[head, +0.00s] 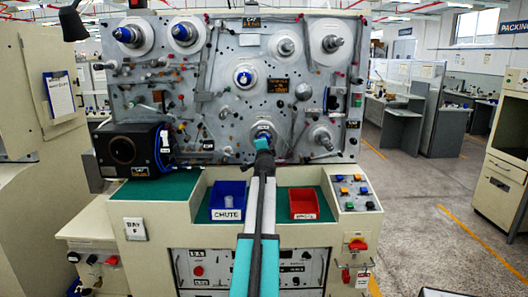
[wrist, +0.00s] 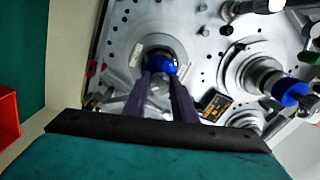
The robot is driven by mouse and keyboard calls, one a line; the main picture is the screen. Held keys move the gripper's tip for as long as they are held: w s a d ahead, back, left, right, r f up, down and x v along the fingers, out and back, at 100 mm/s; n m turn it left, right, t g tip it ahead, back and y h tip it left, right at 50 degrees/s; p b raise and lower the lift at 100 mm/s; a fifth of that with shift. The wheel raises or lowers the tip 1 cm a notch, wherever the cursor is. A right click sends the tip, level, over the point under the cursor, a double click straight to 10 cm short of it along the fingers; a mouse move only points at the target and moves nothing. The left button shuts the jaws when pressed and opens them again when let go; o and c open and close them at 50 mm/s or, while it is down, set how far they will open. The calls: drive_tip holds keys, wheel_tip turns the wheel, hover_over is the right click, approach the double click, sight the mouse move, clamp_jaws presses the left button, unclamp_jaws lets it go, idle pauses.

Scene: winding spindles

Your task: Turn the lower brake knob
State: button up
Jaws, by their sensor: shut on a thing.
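The lower brake knob (wrist: 160,65) is a blue knob on a round light-grey dial low in the middle of the grey machine panel. My gripper (wrist: 160,76) is shut on it, with one dark finger at each side of the knob in the wrist view. In the head view my gripper (head: 263,142) reaches straight to the panel and covers most of the dial (head: 262,126). How far the knob is turned cannot be told.
Another blue-tipped hub (head: 243,77) sits above on the panel, with several spindles and pegs around. A blue chute bin (head: 228,214) and a red bin (head: 304,217) stand on the green ledge below, either side of my arm. A button panel (head: 356,193) is at right.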

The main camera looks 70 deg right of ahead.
drive_tip(key=n+b, duration=0.1)
drive_tip(key=b, duration=0.1)
drive_tip(key=n+b, duration=0.1)
drive_tip(key=n, duration=0.1)
drive_tip(key=n+b, duration=0.2)
drive_tip(key=shift+f+b, duration=0.3)
drive_tip(key=n+b, duration=0.3)
drive_tip(key=n, duration=0.1)
drive_tip(key=shift+r, duration=0.2)
drive_tip(key=shift+n, duration=0.3)
drive_tip(key=o, duration=1)
drive_tip(key=shift+o, duration=0.2)
drive_tip(key=b+v, duration=0.1)
drive_tip(key=v, duration=1.3)
drive_tip(key=shift+b, duration=0.4)
drive_tip(key=shift+d, duration=0.1)
